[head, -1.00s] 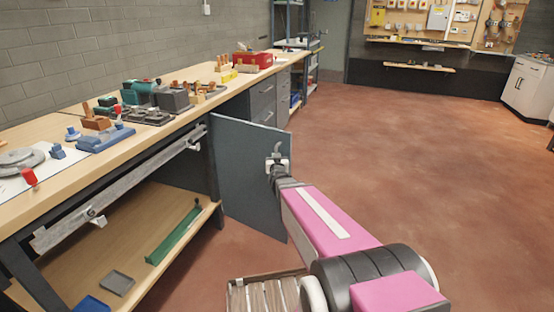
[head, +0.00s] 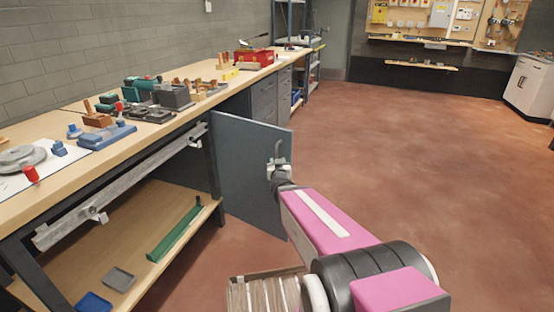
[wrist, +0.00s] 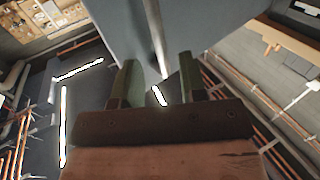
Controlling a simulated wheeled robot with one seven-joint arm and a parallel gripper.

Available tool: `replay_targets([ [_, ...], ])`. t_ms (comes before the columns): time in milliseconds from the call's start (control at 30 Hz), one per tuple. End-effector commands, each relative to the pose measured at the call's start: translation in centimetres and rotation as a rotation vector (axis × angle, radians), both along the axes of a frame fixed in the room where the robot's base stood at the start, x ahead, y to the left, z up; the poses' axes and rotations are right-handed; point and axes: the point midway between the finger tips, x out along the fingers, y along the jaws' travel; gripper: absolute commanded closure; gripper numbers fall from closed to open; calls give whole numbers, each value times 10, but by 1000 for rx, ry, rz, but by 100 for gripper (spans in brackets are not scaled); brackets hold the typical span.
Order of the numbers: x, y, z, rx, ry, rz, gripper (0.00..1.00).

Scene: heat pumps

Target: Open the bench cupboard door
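The blue-grey cupboard door (head: 245,175) stands swung out from the bench, with its face toward the open floor. My gripper (head: 278,160) is in front of the door near its free edge, at about mid height. In the wrist view my gripper (wrist: 158,80) has its two dark green fingers spread apart. The pale bar handle (wrist: 157,40) on the door (wrist: 115,25) runs down toward the gap between the fingertips. Clear space shows on both sides of it, and I cannot tell whether a finger touches it.
The wooden workbench (head: 60,190) runs along the left wall, carrying tools and parts. Its lower shelf (head: 140,225) holds a green part (head: 175,230) and trays. Grey drawers (head: 265,98) stand beyond the door. The red floor to the right is clear.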

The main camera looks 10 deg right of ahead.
Motion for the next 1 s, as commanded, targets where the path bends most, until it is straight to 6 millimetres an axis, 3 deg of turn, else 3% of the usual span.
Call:
replay_targets([
  [100,-27,4,1,-1,1,1,61],
  [267,-42,6,0,-1,0,2,61],
  [733,-43,9,-5,3,35,19,61],
  [1000,-47,24,-45,36,330,128,61],
])
